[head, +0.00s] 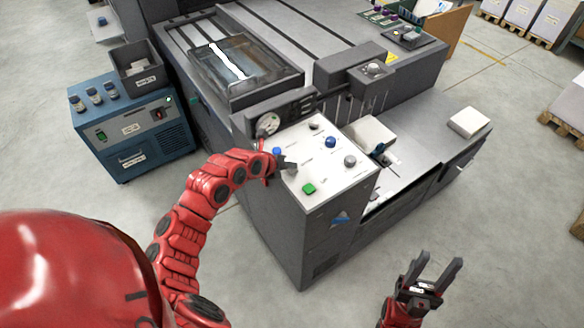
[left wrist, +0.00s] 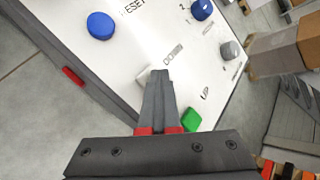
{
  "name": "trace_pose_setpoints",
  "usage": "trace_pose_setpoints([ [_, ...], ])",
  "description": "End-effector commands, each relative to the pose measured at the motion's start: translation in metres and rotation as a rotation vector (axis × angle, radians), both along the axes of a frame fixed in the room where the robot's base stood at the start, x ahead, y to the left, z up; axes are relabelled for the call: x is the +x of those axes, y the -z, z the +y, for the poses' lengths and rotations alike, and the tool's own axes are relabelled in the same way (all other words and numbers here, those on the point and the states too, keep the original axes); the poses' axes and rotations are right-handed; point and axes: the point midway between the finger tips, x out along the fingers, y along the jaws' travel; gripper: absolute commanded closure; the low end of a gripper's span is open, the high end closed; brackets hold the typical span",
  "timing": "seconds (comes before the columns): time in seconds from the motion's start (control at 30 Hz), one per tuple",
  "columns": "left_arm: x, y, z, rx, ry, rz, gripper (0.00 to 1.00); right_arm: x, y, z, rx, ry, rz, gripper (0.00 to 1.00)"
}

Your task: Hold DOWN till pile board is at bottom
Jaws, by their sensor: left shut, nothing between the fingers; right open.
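The white control panel (head: 325,165) tops a grey cabinet on the press. The left wrist view shows a DOWN label (left wrist: 173,55), with a whitish button (left wrist: 144,80) partly hidden behind my fingers. My left gripper (head: 290,163) is shut and empty, its tips over the panel by this button; I cannot tell whether they touch it. It also shows in the left wrist view (left wrist: 160,74). A green button (left wrist: 191,120) sits near the UP label (left wrist: 205,96). My right gripper (head: 436,263) is open and empty, over the floor. I cannot make out the pile board for certain.
A blue button (left wrist: 101,25) near RESET, a blue knob (head: 330,142) and a grey knob (head: 350,160) share the panel. A blue unit (head: 130,130) stands left of the press. A paper stack (head: 468,122) lies on the right. The front floor is clear.

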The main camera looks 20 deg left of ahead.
Motion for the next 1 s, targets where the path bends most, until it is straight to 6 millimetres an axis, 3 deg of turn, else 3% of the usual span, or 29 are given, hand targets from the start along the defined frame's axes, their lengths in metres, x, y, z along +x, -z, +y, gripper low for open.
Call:
trace_pose_setpoints([
  [0.57,0.0,0.0,0.0,0.001,0.0,0.001,1.0,0.0,0.0,0.0,0.0,0.0,0.0,0.5],
  [1.0,0.0,-0.017,0.0,0.001,-0.001,0.0,1.0,0.0,-0.008,0.0,0.0,0.0,0.0,0.5],
])
